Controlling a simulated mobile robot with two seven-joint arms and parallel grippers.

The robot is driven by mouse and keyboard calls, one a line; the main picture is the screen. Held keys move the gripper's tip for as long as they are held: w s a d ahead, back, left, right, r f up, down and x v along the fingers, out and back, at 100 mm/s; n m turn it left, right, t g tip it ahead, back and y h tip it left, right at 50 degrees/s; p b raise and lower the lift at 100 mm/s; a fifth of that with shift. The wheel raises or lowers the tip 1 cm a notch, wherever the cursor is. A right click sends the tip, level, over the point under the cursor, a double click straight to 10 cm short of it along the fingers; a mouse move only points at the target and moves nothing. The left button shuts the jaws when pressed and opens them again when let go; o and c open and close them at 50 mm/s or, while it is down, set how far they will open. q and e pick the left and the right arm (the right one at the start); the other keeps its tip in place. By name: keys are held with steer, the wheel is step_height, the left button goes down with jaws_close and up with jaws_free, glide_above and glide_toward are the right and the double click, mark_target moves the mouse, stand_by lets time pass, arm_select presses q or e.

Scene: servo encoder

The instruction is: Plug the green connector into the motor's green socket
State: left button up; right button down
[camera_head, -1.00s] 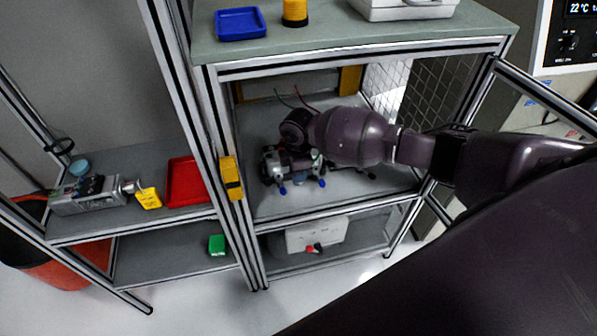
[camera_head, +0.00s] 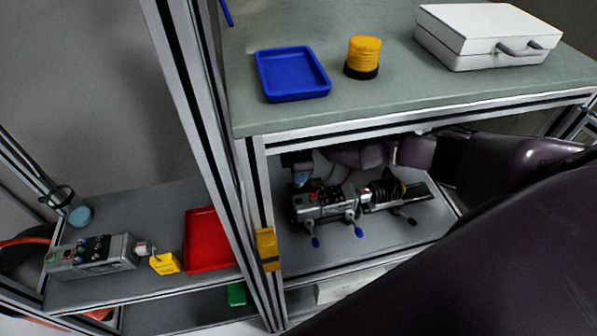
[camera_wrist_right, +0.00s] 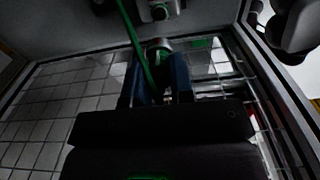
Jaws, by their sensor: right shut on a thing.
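The motor assembly (camera_head: 325,203), grey and black with blue-tipped levers, sits on the middle shelf in the head view. Its green socket cannot be made out there. My right gripper (camera_head: 300,178) is beside the assembly's left rear end, partly hidden under the upper shelf's edge. In the right wrist view, my right gripper (camera_wrist_right: 157,75) has its blue fingers shut on a small grey-ended part, which I take to be the green connector (camera_wrist_right: 159,46). A green cable (camera_wrist_right: 131,32) runs up from it. Whether the connector touches a socket cannot be told. My left gripper is out of view.
The upper shelf (camera_head: 400,95) holds a blue tray (camera_head: 292,74), a yellow cylinder (camera_head: 363,57) and a white case (camera_head: 488,35). Its front edge and the frame post (camera_head: 200,110) border the work space. A red tray (camera_head: 208,240) lies on the left shelf.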

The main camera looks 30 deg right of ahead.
steer(key=shift+f+b, duration=1.3)
steer(key=shift+b, duration=0.1)
step_height(320, 180, down, 2)
steer(key=shift+f+b, duration=0.2)
steer(key=shift+b, duration=0.9)
steer(key=shift+f+b, duration=0.45)
steer(key=shift+f, duration=1)
steer(key=shift+p, duration=0.6)
steer(key=shift+f, duration=0.4)
steer(key=c, duration=0.9)
jaws_free()
